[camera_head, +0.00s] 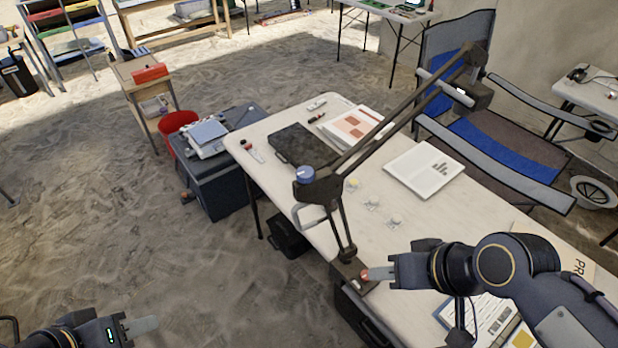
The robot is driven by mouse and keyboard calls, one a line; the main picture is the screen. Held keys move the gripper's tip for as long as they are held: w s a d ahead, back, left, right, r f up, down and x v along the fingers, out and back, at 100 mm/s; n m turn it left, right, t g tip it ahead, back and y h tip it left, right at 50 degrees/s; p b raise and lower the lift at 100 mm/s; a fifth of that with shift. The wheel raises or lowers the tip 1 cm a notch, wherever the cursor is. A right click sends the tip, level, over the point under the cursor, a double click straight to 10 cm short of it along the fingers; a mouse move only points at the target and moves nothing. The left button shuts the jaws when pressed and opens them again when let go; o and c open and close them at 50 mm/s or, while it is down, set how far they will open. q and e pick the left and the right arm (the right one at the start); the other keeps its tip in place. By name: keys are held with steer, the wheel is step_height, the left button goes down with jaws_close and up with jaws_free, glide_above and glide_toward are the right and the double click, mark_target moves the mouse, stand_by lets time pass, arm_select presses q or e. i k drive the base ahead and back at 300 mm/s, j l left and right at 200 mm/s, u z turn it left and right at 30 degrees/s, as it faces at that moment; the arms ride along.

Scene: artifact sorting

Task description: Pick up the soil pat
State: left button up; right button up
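I cannot make out anything that is clearly a soil pat. Small pale pieces (372,204) lie on the white table (415,228), one of them yellowish (352,185); they are too small to identify. My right gripper (376,274) comes in from the right over the table's near edge, by the base of a lamp-like arm. A small reddish spot shows at its tip, and I cannot tell whether it is held. My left gripper (143,326) is low at the left, over the sandy floor and away from the table. Its fingers are seen side-on.
A jointed lamp-like arm (400,115) rises from the table's near edge beside my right gripper. A dark chest (218,180) and red bucket (178,121) stand left.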

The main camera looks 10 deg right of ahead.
mark_target(353, 184)
steer(key=i+j+u, duration=0.1)
steer(key=u, duration=0.25)
steer(key=i+j+u, duration=0.1)
steer(key=u, duration=0.25)
steer(key=i+j+u, duration=0.1)
steer(key=u, duration=0.25)
steer(key=i+z, duration=0.1)
steer(key=i, duration=1)
steer(key=i+j+z, duration=0.1)
steer(key=i+z, duration=0.25)
steer(key=i+j+z, duration=0.2)
steer(key=i+z, duration=0.15)
steer(key=i, duration=0.15)
steer(key=i+z, duration=0.15)
steer(key=z, duration=0.35)
steer(key=i+z, duration=0.2)
steer(key=z, duration=0.3)
steer(key=i+j+z, duration=0.1)
steer(key=z, duration=0.4)
steer(key=i+l+z, duration=0.35)
steer(key=i+l, duration=0.1)
steer(key=i, duration=0.05)
